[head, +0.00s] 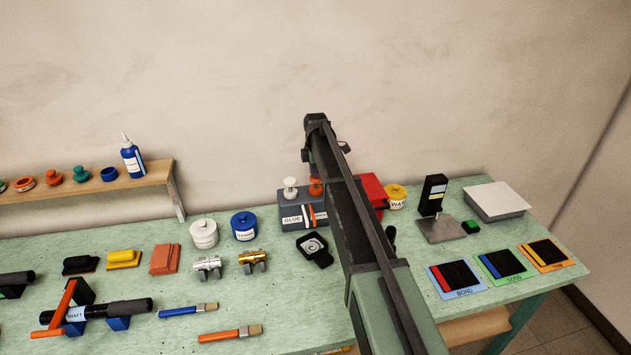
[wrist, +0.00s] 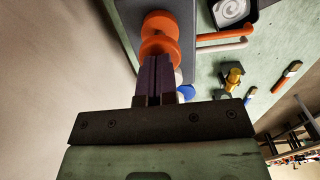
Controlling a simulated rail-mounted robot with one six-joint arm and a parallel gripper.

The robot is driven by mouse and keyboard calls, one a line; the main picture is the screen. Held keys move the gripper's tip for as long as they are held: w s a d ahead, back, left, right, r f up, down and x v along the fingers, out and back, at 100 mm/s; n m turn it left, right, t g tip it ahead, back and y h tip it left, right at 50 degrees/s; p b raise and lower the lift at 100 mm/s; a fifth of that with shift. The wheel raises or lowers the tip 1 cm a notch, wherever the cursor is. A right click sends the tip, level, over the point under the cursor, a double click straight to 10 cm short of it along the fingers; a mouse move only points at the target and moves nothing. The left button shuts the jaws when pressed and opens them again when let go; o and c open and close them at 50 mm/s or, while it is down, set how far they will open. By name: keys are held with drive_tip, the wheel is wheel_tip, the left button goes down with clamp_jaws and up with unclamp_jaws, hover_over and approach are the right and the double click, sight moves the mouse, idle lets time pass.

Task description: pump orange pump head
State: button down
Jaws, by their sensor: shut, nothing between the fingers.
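The orange pump head (head: 316,187) stands on the grey dispenser box marked GLUE (head: 292,210), right of a white pump head (head: 290,187). In the wrist view the orange pump head (wrist: 160,30) shows a round top and a wider collar just beyond my fingertips. My gripper (wrist: 155,62) is shut and empty, its dark fingers pointing at the orange pump head. I cannot tell whether they touch it. In the head view my gripper (head: 312,168) is directly above the orange pump head, and my arm hides part of the box's right side.
A red box (head: 371,188) and a yellow-lidded jar (head: 396,192) stand right of the dispenser. White and blue jars (head: 244,226) stand left. A black dish with a white spiral (head: 314,246) lies in front. The wall is close behind.

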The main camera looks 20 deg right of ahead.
drive_tip(key=shift+f+b, duration=0.65)
drive_tip(key=shift+f, duration=0.05)
wheel_tip(320, 180, up, 3)
drive_tip(key=p, duration=0.3)
drive_tip(key=shift+r, duration=0.1)
drive_tip(key=shift+m, duration=0.6)
drive_tip(key=s+a+f+m+b, duration=0.1)
drive_tip(key=s+a+m, duration=0.2)
drive_tip(key=s, duration=1.1)
drive_tip(key=s+a+f+m+b, duration=0.1)
drive_tip(key=s+m, duration=0.6)
drive_tip(key=s, duration=0.7)
drive_tip(key=s+a+f+m+b, duration=0.2)
drive_tip(key=s+a+m, duration=0.3)
drive_tip(key=s, duration=0.9)
drive_tip(key=shift+f+m, duration=0.2)
drive_tip(key=shift+m, duration=0.4)
